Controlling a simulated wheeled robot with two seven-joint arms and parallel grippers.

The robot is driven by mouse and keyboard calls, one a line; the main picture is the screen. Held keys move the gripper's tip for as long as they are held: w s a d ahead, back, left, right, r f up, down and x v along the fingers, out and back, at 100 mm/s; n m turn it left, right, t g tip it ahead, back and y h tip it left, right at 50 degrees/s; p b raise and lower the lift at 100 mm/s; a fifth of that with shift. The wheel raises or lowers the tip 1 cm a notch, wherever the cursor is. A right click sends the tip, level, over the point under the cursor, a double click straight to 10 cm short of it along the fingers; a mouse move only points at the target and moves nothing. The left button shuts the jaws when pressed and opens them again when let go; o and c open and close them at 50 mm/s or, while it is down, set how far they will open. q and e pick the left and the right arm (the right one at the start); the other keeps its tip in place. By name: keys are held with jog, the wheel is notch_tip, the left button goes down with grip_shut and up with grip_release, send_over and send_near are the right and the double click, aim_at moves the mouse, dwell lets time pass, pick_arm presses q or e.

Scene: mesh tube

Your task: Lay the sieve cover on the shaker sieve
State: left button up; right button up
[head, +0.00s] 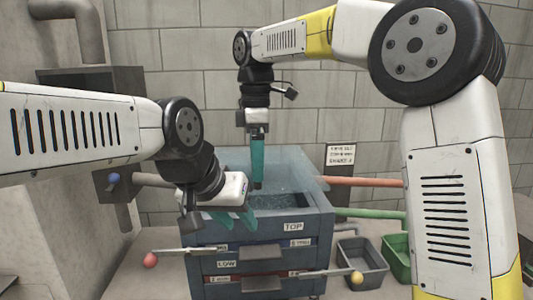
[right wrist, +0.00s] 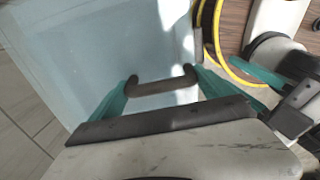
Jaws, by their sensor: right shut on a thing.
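The shaker sieve (head: 318,226) is a blue-grey box with TOP and LOW labels, in the middle of the head view. The sieve cover (head: 300,168) is a pale blue, see-through panel over the sieve's top and back. My right gripper (head: 257,185) points down at the cover. In the right wrist view it is shut on the cover's dark bar handle (right wrist: 162,87), with the pale cover (right wrist: 90,50) beyond. I cannot tell whether the cover touches the sieve's rim. My left gripper (head: 236,220) is at the sieve's front left top edge, teal fingers apart, with nothing seen between them.
Rods with a red knob (head: 150,260) and a yellow knob (head: 356,277) stick out from the sieve's front. Red (head: 362,181) and green (head: 372,214) pipes run on the right. A grey bin (head: 362,262) and a green bin (head: 398,256) stand right of the sieve.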

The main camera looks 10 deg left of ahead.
jog(key=shift+f, duration=2.2)
jog(key=o, duration=1.8)
jog(key=shift+f, duration=0.1)
notch_tip(320, 180, up, 7)
jog(key=shift+r, duration=0.1)
jog(key=shift+s+r, duration=0.1)
jog(key=shift+r, duration=0.3)
